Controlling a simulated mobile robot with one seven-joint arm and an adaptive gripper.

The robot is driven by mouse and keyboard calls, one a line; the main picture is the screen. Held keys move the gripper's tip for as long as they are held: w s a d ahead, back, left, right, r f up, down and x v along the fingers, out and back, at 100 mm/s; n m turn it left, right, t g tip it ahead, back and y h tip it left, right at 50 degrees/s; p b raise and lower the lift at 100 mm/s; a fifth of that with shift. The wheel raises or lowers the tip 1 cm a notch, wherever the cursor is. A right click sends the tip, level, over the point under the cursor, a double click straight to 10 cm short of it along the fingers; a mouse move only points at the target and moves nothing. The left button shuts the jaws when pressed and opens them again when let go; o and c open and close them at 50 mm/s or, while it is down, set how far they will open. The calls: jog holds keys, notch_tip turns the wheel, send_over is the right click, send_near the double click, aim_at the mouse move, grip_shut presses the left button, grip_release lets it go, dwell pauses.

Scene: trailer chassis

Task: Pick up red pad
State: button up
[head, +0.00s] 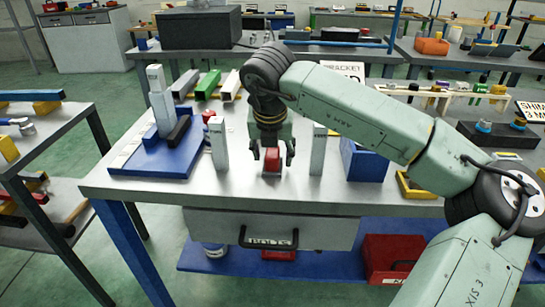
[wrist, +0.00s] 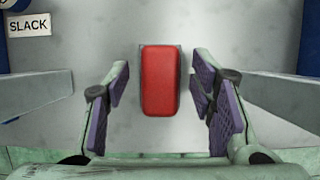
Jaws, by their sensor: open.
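The red pad (head: 272,158) lies on the grey table top (head: 260,193), near the front edge. In the wrist view the red pad (wrist: 160,81) is an upright rounded rectangle, with a thin grey edge showing beneath it. My gripper (head: 272,155) points down over the pad. In the wrist view my gripper (wrist: 160,95) is open, with purple-lined fingers on both sides of the pad. There is a gap between the pad and each finger, narrower on the right. How high the fingertips are above the table I cannot tell exactly.
Two upright grey posts stand left (head: 218,143) and right (head: 318,149) of my gripper, close by. A blue base (head: 150,160) with grey blocks is at the left, and a blue box (head: 366,166) at the right. A drawer (head: 215,228) hangs below the front edge.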

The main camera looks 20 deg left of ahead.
jog(key=shift+c, duration=0.5)
grip_shut()
